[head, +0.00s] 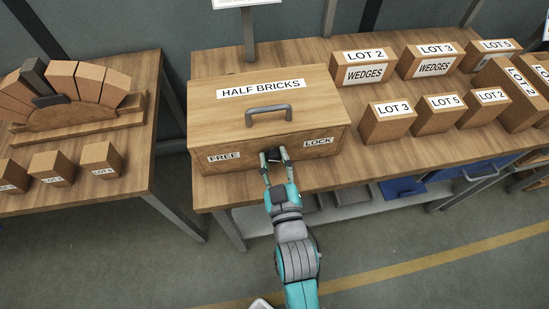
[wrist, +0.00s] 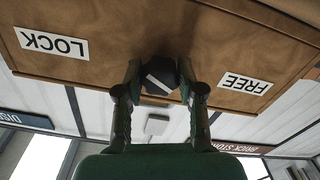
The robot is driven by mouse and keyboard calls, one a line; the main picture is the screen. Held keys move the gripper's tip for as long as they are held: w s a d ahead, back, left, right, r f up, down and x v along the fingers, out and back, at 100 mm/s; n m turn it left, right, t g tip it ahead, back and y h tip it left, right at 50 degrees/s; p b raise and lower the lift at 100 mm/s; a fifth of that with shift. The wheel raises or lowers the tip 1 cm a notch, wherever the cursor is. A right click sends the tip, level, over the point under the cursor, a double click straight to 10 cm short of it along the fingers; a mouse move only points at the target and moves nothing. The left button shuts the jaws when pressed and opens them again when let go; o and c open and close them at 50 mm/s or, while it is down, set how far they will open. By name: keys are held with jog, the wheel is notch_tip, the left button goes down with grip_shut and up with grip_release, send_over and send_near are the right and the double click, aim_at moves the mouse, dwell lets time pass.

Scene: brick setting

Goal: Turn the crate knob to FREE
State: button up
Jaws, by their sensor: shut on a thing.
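The wooden crate (head: 212,111) labelled HALF BRICKS stands on the table with its lid down. Its front has a FREE label (head: 224,156) at the left and a LOCK label (head: 318,142) at the right. My gripper (head: 273,155) is at the crate front between the labels. The wrist view is upside down, with LOCK at left and FREE at right. There the dark knob (wrist: 159,75) sits between my fingertips, which are shut on it. A pale stripe on the knob slants across it. The fingers partly cover the knob, and in the head view it is mostly hidden.
A grey handle (head: 269,112) is on the crate lid. Several labelled blocks and boxes, such as a LOT 3 block (head: 386,124), stand to the right on the table (head: 330,178). A second table (head: 140,140) at the left holds a brick arch (head: 72,85) and small blocks.

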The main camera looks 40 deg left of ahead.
jog(key=n, duration=0.4)
jog(key=shift+n, duration=0.4)
dwell(0.4)
jog(key=o, duration=1.1)
jog(key=shift+o, duration=0.2)
jog(key=v, duration=1.2)
jog(key=shift+w+d, duration=0.1)
jog(key=shift+d, duration=0.05)
